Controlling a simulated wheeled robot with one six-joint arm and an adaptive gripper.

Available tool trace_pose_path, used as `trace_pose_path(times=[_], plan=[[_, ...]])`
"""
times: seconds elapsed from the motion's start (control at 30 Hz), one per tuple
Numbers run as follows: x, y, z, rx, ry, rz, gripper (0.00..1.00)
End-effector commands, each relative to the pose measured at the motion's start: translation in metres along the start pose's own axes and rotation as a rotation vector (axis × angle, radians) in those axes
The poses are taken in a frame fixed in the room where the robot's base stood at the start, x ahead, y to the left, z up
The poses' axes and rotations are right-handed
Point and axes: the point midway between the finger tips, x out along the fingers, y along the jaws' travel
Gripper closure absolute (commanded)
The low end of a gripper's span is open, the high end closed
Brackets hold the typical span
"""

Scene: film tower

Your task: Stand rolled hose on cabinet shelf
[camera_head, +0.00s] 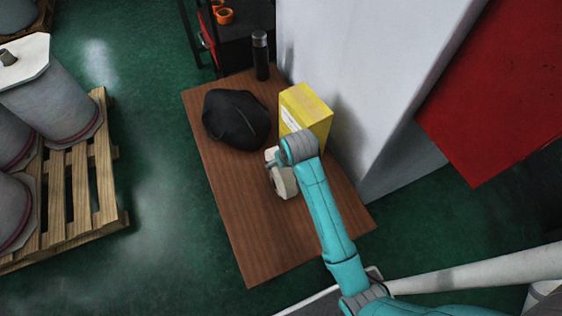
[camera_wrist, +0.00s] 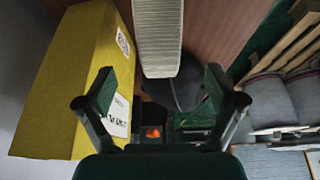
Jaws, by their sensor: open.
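The rolled hose (camera_head: 284,182) is an off-white coil on the brown wooden table, partly hidden by my arm in the head view. In the wrist view the hose (camera_wrist: 158,38) shows its ribbed edge, upright at the top centre. My gripper (camera_wrist: 158,80) is open, with one finger on each side of the hose's line. The fingers do not visibly touch it.
A yellow box (camera_head: 306,112) stands close beside the hose, also near the left finger in the wrist view (camera_wrist: 75,80). A black bag-like object (camera_head: 237,118) and dark cylinder (camera_head: 260,56) are on the table (camera_head: 250,250). Its near end is clear. A pallet (camera_head: 95,190) stands left.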

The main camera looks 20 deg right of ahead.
Motion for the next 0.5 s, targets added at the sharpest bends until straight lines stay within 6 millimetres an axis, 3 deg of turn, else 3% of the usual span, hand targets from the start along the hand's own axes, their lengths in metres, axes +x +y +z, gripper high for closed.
trace_pose_path(times=[0.2,0.5], plan=[[-0.032,0.000,-0.001,0.000,0.002,0.000,0.07],[-0.043,0.000,0.000,0.000,0.000,0.000,0.07]])
